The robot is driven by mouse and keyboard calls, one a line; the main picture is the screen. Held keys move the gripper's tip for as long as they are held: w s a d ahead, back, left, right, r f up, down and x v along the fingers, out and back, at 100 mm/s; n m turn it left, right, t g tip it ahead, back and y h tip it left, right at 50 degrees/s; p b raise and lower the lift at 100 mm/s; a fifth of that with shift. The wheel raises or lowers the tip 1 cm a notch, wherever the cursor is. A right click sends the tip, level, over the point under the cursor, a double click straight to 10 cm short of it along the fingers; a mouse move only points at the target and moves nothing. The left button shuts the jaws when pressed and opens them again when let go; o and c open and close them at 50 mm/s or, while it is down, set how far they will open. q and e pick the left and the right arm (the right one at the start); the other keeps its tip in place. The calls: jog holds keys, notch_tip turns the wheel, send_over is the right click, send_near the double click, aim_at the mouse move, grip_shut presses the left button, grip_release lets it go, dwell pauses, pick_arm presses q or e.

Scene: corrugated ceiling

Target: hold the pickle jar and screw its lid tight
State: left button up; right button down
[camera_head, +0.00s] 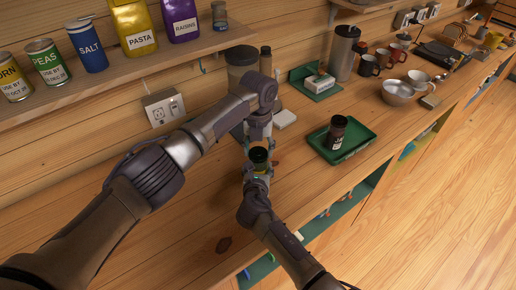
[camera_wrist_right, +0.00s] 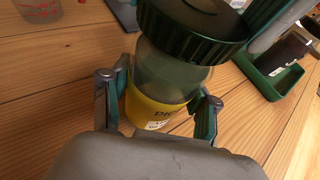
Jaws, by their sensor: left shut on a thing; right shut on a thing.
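The pickle jar (camera_wrist_right: 172,75) is a clear jar with a yellow label, standing upright on the wooden counter. Its dark green ribbed lid (camera_wrist_right: 195,35) sits on top, and its dark top shows in the head view (camera_head: 258,154). My right gripper (camera_wrist_right: 157,110) is shut on the jar's body, one finger on each side at the label. In the head view, my left gripper (camera_head: 258,148) comes from above and is shut on the lid. Part of a left finger shows at the upper right of the wrist view. The seam between lid and jar is mostly hidden by the lid's rim.
A green tray (camera_head: 362,148) with a dark jar (camera_head: 336,131) stands to the right. A shelf (camera_head: 120,75) with cans and bags runs along the wall. The counter between jar and tray is clear.

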pick_arm(q)
jog(key=shift+m, duration=0.4)
pick_arm(e)
jog(key=shift+f, duration=0.1)
pick_arm(q)
jog(key=o, duration=0.9)
jog(key=shift+c, duration=0.2)
notch_tip(320, 180, up, 12)
pick_arm(e)
jog(key=shift+c, duration=1.1)
grip_release()
jog(key=v, duration=1.2)
